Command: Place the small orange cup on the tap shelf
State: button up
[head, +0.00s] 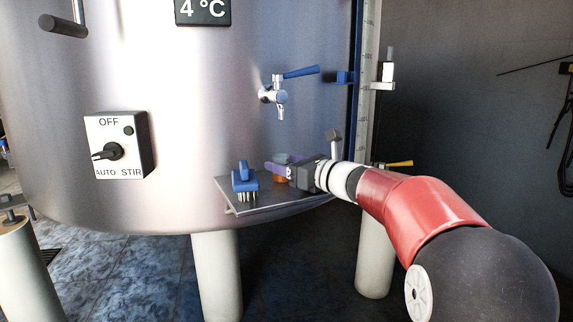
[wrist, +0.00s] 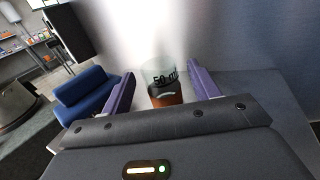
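The small orange cup (head: 280,179) is upright at the tap shelf (head: 300,198), partly hidden behind my gripper. In the wrist view the cup (wrist: 166,97) has a clear upper part with "50 ml" lettering and an orange lower part. My gripper (head: 279,166) reaches in from the right, low over the shelf. In the wrist view its two purple fingers (wrist: 160,88) are apart, one on each side of the cup, with a narrow gap on both sides. The cup's base is hidden by the gripper body.
A blue brush-like object (head: 244,178) stands on the shelf's left part, close left of the fingers. The tap (head: 279,95) with a blue handle is above the shelf. The steel tank wall (head: 200,130) is behind. A stir switch box (head: 115,146) is farther left.

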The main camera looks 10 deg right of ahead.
jog(key=shift+r, duration=0.15)
jog(key=v, duration=1.2)
